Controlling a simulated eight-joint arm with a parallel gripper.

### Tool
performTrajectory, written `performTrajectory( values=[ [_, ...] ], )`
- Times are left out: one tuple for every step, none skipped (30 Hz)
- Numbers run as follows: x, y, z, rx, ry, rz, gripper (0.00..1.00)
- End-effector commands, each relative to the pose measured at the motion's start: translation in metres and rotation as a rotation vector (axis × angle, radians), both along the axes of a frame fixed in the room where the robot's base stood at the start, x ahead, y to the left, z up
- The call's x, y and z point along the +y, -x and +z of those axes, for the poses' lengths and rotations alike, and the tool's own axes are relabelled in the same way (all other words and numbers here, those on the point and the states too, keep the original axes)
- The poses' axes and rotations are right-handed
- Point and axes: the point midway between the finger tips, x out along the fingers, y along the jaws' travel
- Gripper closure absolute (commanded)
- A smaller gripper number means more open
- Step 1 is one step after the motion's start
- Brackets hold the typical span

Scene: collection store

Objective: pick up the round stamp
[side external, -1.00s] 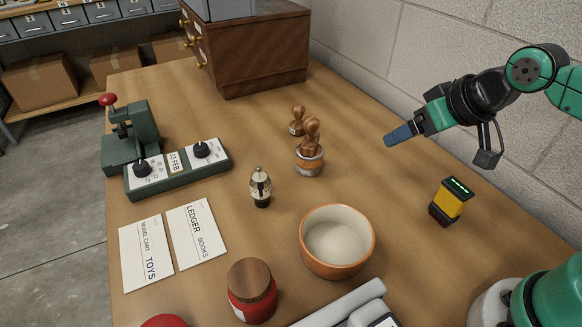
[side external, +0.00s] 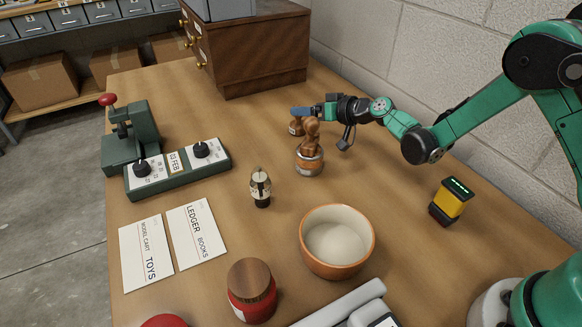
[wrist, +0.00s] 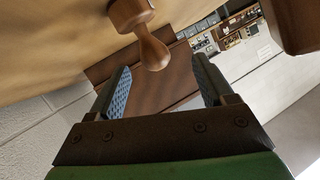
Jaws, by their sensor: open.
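In the wrist view my gripper (wrist: 161,75) shows nothing held. A wooden stamp (wrist: 150,45) appears there with its knob between the finger lines, near the fingertips; contact is not visible.
A wooden drawer cabinet (side external: 255,58) stands behind. A date press (side external: 130,135), a dark-and-cream stamp (side external: 260,188), an orange bowl (side external: 337,270), a red jar (side external: 251,292) and a yellow device (side external: 450,200) stand around. A brown shape (wrist: 299,25) fills the wrist view's upper right corner.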

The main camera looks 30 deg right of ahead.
Motion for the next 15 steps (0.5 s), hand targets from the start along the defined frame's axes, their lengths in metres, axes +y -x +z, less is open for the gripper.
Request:
performTrajectory(
  values=[
    [-0.001, -0.001, -0.005, -0.008, -0.004, -0.003, 0.26],
    [-0.001, -0.002, -0.007, -0.011, -0.007, -0.003, 0.26],
    [-0.001, -0.003, -0.008, -0.015, -0.009, -0.004, 0.26],
    [-0.001, -0.004, -0.010, -0.016, -0.010, -0.005, 0.26],
    [0.000, -0.006, -0.011, -0.017, -0.010, -0.004, 0.26],
    [0.002, -0.009, -0.012, -0.018, -0.011, -0.003, 0.26],
    [0.003, -0.013, -0.013, -0.017, -0.010, -0.003, 0.26],
    [0.004, -0.016, -0.015, -0.017, -0.010, -0.003, 0.26],
    [0.006, -0.021, -0.017, -0.017, -0.010, -0.004, 0.26],
    [0.008, -0.025, -0.018, -0.017, -0.009, -0.004, 0.26],
    [0.010, -0.029, -0.020, -0.017, -0.009, -0.004, 0.26],
    [0.012, -0.034, -0.022, -0.017, -0.010, -0.004, 0.26],
    [0.013, -0.037, -0.023, -0.017, -0.010, -0.004, 0.26],
    [0.014, -0.040, -0.024, -0.017, -0.010, -0.004, 0.26],
    [0.016, -0.043, -0.025, -0.017, -0.010, -0.004, 0.26]
  ],
)
